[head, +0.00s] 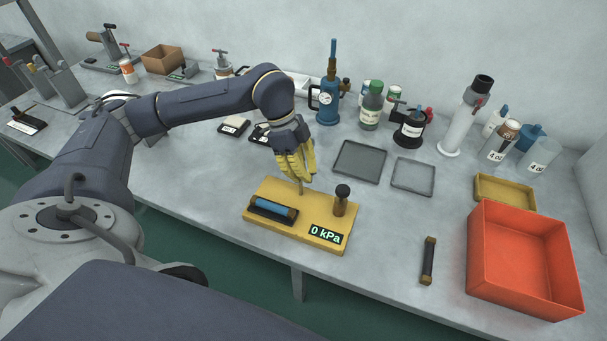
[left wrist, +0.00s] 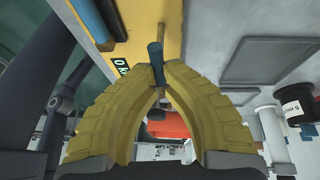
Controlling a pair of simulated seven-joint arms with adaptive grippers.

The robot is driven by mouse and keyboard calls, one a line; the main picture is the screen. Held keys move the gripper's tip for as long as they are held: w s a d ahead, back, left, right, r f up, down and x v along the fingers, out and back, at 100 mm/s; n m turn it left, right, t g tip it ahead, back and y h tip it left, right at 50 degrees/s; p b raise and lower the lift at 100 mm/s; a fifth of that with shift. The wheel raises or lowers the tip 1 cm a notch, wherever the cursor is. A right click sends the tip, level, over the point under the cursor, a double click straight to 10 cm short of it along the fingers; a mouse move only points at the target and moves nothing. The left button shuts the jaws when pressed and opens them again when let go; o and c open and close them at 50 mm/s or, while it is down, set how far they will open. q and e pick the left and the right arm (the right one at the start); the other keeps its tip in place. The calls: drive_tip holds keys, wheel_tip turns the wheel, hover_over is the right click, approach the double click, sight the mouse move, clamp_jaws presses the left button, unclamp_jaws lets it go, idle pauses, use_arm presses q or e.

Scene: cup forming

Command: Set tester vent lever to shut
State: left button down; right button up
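The yellow tester (head: 310,222) stands near the table's front edge, its display reading 0 kPa. Its vent lever (head: 300,187) is a thin rod rising from the back of the block, its top hidden by my fingers in the head view. My left gripper (head: 300,178) points down over it. In the left wrist view, the lever's blue-grey grip (left wrist: 155,58) sits between the yellow fingertips, which close around it. My right gripper is out of view.
An orange-red bin (head: 525,260) stands at the right, with a black bar (head: 428,260) lying left of it. Two grey trays, one here (head: 359,162), lie behind the tester. Bottles and a blue pump (head: 328,100) stand along the wall.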

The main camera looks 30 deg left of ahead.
use_arm(q)
drive_tip(key=c, duration=1.5)
unclamp_jaws()
drive_tip(key=shift+w+f, duration=0.1)
drive_tip(key=shift+o, duration=0.2)
drive_tip(key=v, duration=1.2)
